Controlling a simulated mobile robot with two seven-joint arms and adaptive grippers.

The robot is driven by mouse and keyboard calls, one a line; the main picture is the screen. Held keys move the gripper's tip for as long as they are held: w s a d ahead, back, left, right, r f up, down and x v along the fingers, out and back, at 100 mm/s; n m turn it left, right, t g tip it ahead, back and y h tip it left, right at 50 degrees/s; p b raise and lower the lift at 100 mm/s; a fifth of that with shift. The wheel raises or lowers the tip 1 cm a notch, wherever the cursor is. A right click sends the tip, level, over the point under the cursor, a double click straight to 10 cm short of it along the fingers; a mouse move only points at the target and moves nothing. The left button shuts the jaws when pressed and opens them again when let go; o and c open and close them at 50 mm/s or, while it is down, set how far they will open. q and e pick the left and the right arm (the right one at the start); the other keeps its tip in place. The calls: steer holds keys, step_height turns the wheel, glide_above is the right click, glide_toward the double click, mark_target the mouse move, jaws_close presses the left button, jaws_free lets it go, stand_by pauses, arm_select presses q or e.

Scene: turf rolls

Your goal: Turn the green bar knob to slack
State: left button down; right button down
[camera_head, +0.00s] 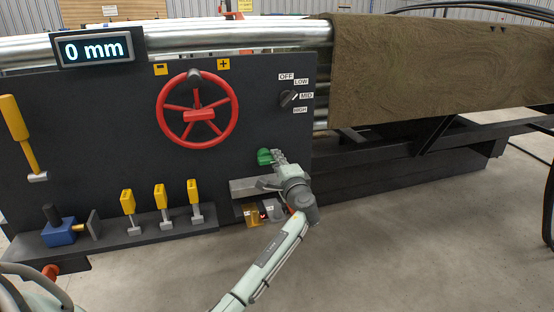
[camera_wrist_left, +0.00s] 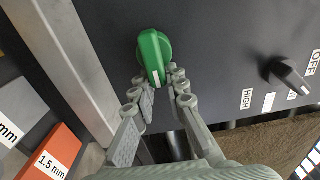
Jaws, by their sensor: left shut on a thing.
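The green bar knob (camera_head: 264,157) sits on the dark panel, above a grey ledge and left of the roll frame. My left gripper (camera_head: 279,157) reaches it from the right side. In the left wrist view the green bar knob (camera_wrist_left: 152,52) has a white line along its bar. The fingers of my left gripper (camera_wrist_left: 161,84) stand on both sides of the bar's near end and are shut on it. No slack mark can be made out around the knob. My right gripper is not in view.
A black selector knob (camera_head: 289,99) marked OFF, LOW, MID and HIGH is above right. A red handwheel (camera_head: 197,110) is left of it. Yellow levers (camera_head: 160,194) line the lower ledge. A display (camera_head: 95,48) reads 0 mm. Coloured blocks (camera_wrist_left: 50,155) lie near the gripper.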

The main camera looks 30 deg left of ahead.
arm_select(q)
steer(key=shift+s+a+f, duration=0.3)
steer(key=shift+a, duration=0.15)
steer(key=c, duration=1.5)
jaws_free()
steer(key=shift+s+a+r, duration=0.1)
steer(key=shift+r, duration=0.05)
steer(key=shift+c, duration=0.2)
steer(key=shift+d+r, duration=0.1)
steer(key=shift+d, duration=0.15)
steer(key=v, duration=1.1)
steer(key=shift+d, duration=0.4)
steer(key=shift+s, duration=0.15)
